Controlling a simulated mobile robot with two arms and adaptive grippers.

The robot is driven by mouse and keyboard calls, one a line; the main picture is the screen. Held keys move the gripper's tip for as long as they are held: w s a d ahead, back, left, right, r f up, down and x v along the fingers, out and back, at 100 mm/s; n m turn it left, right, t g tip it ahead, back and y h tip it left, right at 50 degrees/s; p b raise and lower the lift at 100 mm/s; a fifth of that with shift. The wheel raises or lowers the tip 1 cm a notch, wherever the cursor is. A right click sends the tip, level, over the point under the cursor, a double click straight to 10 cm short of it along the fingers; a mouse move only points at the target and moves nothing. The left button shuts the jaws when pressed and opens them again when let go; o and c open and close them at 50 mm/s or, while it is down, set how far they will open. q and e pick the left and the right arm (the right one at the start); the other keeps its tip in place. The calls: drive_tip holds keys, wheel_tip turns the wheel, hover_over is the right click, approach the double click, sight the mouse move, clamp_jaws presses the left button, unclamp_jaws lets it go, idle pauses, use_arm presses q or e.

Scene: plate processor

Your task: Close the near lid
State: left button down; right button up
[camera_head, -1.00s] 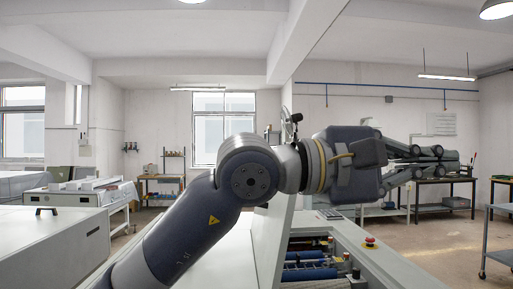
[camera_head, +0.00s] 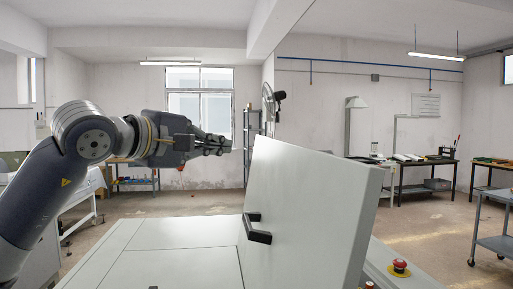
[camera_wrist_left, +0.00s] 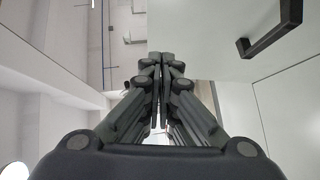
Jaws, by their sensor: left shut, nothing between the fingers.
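The near lid (camera_head: 310,200) is a large pale grey panel standing raised and tilted at the right of the machine in the head view. Its black handle (camera_head: 256,229) is on the face turned to the left. In the left wrist view the handle (camera_wrist_left: 270,36) shows at the upper right, on the lid (camera_wrist_left: 205,40). My left gripper (camera_head: 226,146) is shut and empty, in the air to the left of the lid's top edge and apart from it in the head view. Its shut fingers also show in the left wrist view (camera_wrist_left: 160,62). My right gripper is not in view.
The machine's flat pale top (camera_head: 165,250) lies left of the lid and is clear. A red emergency button (camera_head: 399,266) sits on the machine at the lower right. A grey cart (camera_head: 497,205) stands at the far right. A bench (camera_head: 425,165) runs along the back wall.

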use_arm(q)
drive_tip(key=p, duration=0.4)
approach(276, 147)
drive_tip(key=w+a, duration=0.1)
drive_tip(key=a, duration=0.1)
drive_tip(key=w+d+p, duration=0.1)
drive_tip(key=d+p, duration=0.1)
drive_tip(key=d, duration=0.1)
drive_tip(key=w+d+p, duration=0.1)
drive_tip(key=shift+w+d+f, duration=0.25)
drive_tip(key=shift+w, duration=0.05)
drive_tip(key=shift+w+a+f, duration=0.15)
drive_tip(key=shift+w, duration=0.05)
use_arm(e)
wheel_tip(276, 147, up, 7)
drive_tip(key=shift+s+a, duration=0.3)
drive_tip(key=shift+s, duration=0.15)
use_arm(q)
drive_tip(key=shift+s, duration=0.1)
